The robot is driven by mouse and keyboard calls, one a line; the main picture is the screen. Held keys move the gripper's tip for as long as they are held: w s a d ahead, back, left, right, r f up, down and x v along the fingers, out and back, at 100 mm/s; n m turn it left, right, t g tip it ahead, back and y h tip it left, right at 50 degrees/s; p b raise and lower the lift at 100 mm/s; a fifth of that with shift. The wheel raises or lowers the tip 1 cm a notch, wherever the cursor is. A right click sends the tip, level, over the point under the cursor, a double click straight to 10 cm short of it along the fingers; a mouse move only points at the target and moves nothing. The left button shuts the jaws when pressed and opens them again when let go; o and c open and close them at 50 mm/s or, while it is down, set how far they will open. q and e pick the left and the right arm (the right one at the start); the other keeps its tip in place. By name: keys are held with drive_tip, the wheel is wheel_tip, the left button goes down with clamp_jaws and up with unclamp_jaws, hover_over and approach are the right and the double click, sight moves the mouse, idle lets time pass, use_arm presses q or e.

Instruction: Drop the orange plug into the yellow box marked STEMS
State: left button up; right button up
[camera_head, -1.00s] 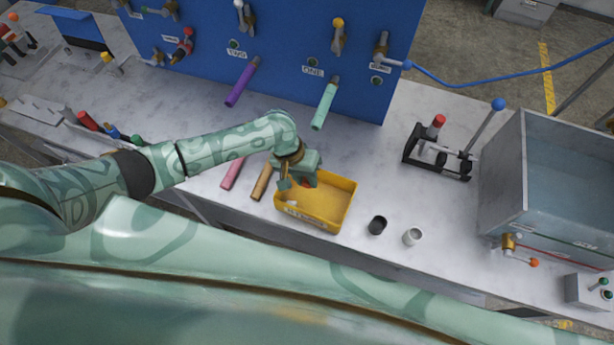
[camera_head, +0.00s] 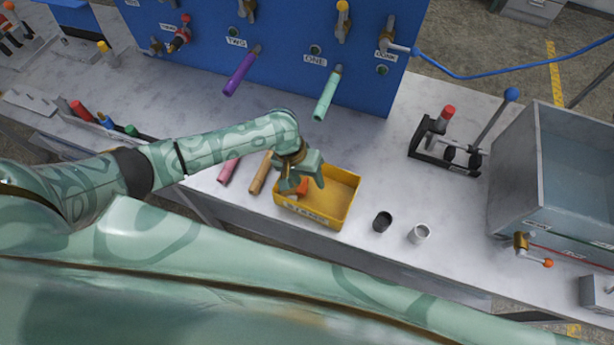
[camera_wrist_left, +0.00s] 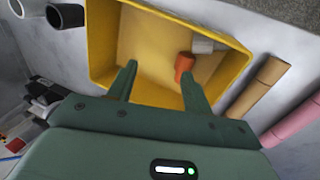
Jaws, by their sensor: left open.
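The yellow box (camera_head: 345,212) stands near the front edge of the bench, and its front label is only partly legible. The orange plug (camera_wrist_left: 184,66) lies inside the box near one wall, beside a small white piece (camera_wrist_left: 203,46); the plug also shows in the head view (camera_head: 302,186). My left gripper (camera_head: 296,187) is over the box's left part. In the left wrist view its two fingers (camera_wrist_left: 160,82) are spread and nothing is held between them. The plug is just past the fingertip on the right. My right gripper is not in view.
A dark cup (camera_head: 381,222) and a white cup (camera_head: 419,233) stand right of the box. A tan tube (camera_head: 261,173) and a pink tube (camera_head: 228,170) lie left of it.

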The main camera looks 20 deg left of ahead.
use_arm(q)
drive_tip(key=p+v, duration=0.4)
drive_tip(key=v, duration=1.2)
drive_tip(key=shift+p, duration=0.35)
drive_tip(key=shift+r, duration=0.15)
